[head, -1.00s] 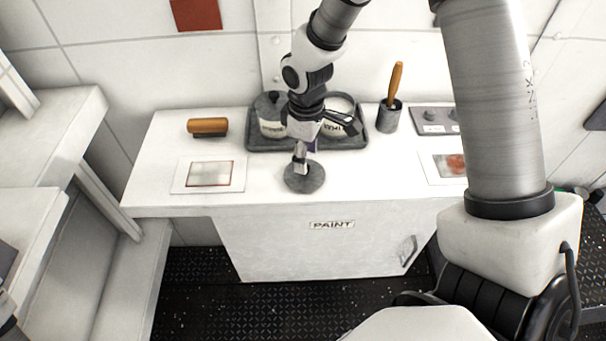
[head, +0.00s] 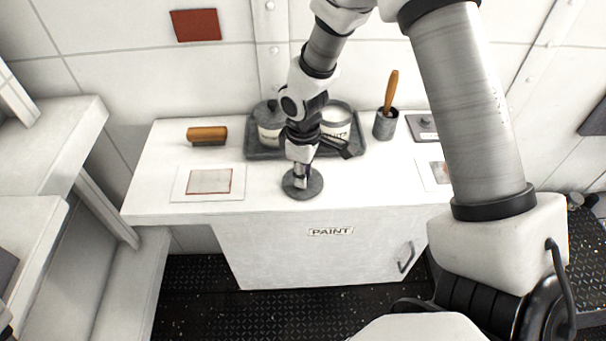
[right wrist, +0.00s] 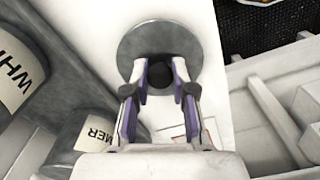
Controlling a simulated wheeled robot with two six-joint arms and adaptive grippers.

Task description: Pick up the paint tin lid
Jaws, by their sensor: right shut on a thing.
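The paint tin lid (head: 313,190) is a round grey disc with a dark knob. It is over the white cabinet top, near the front edge; I cannot tell whether it still touches the surface. My right gripper (head: 301,183) comes down on it from above. In the right wrist view the two purple-sided fingers (right wrist: 160,76) are shut on the dark knob in the middle of the lid (right wrist: 146,38). The knob is mostly hidden in the head view.
A grey tray (head: 258,155) behind the gripper holds two labelled tins, one lidded (head: 268,122), one white and open (head: 337,119). A brush stands in a grey cup (head: 384,125).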

